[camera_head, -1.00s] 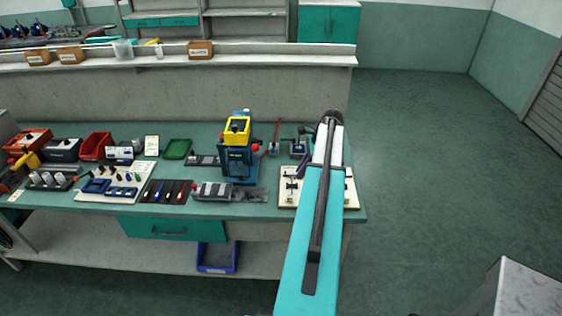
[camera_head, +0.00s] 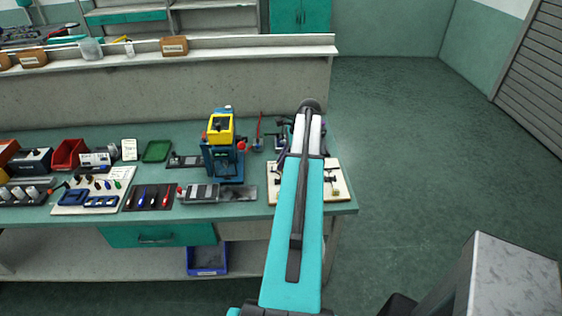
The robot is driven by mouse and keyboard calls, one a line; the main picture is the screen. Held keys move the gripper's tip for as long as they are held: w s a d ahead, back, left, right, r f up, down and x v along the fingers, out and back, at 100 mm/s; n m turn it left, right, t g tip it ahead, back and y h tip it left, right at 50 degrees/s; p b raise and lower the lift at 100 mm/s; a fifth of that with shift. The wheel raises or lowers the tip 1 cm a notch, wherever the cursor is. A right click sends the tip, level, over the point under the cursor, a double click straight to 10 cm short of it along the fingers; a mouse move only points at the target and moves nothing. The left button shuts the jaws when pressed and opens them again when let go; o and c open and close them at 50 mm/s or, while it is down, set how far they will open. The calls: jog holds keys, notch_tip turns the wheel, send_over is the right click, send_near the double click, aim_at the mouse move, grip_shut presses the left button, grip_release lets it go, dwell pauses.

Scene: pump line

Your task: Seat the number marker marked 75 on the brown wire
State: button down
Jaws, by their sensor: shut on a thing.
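My arm reaches over the right end of the bench, and its joint and link cover the view there. My gripper is hidden behind the arm, so neither its jaws nor anything in them shows. A cream board (camera_head: 343,192) lies at the bench's right end, partly behind my arm, with small dark parts on it. I cannot make out the brown wire or the number marker marked 75 at this size.
A blue press-like device with a yellow top (camera_head: 220,128) stands left of the board. A blue crate (camera_head: 207,259) sits below.

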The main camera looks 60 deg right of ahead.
jog(key=shift+f+b, duration=1.3)
jog(key=shift+f, duration=1.25)
jog(key=shift+f+p, duration=0.35)
jog(key=shift+f, duration=0.65)
dwell(2.2)
jog(key=c, duration=1.5)
grip_release()
jog(key=shift+r, duration=0.1)
jog(key=shift+r+p, duration=2.4)
jog(key=shift+r, duration=1.3)
